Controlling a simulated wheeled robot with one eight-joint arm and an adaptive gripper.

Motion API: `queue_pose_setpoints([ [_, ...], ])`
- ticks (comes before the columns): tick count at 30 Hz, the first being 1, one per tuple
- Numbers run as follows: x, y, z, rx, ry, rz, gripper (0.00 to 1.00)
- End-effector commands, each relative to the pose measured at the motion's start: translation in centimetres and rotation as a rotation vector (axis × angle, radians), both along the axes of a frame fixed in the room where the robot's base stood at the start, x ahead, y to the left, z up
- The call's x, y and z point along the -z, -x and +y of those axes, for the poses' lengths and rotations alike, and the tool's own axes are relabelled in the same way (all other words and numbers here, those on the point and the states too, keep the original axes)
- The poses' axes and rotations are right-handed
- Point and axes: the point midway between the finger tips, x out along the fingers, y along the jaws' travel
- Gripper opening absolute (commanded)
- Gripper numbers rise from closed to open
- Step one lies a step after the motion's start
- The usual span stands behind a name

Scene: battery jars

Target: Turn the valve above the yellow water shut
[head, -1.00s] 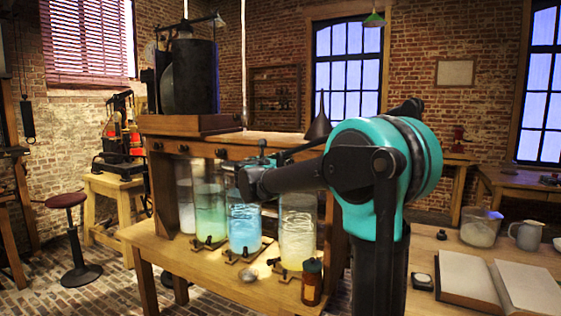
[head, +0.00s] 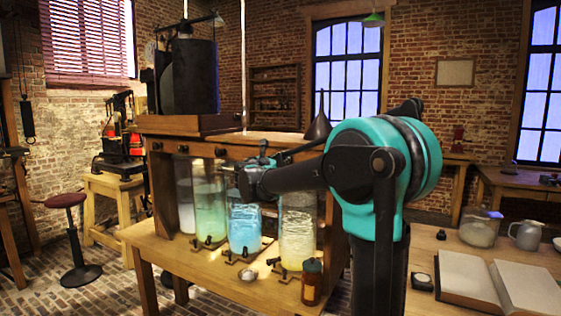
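The jar of yellow water (head: 297,232) stands at the right end of a row of glass jars under a wooden shelf. To its left stand a jar of blue water (head: 244,228), a jar of green water (head: 210,215) and a pale jar (head: 186,205). Dark round valve knobs sit along the shelf front, one of them (head: 221,152) above the blue and green jars. My arm crosses in front of the shelf above the yellow jar and hides the valve there. The end of my arm, with my gripper (head: 263,152), is near the shelf front; its fingers are not clear.
A brown bottle (head: 312,283) and a small pale object (head: 250,275) stand on the wooden bench (head: 190,262) before the jars. A funnel (head: 318,120) stands on the shelf top. An open book (head: 495,283) and a glass container (head: 480,228) are on the right table.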

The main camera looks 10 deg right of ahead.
Motion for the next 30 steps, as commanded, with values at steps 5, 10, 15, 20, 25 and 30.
queue_pose_setpoints([
  [5,0.01,-0.03,0.08,-0.002,-0.088,-0.063,0.02],
  [10,-0.01,-0.03,0.10,-0.002,-0.206,-0.151,0.02],
  [15,-0.03,-0.04,0.12,-0.002,-0.338,-0.246,0.02],
  [20,-0.05,-0.06,0.14,-0.002,-0.461,-0.335,0.02],
  [25,-0.08,-0.07,0.14,-0.002,-0.591,-0.430,0.02],
  [30,-0.08,-0.08,0.13,-0.001,-0.722,-0.526,0.02],
])
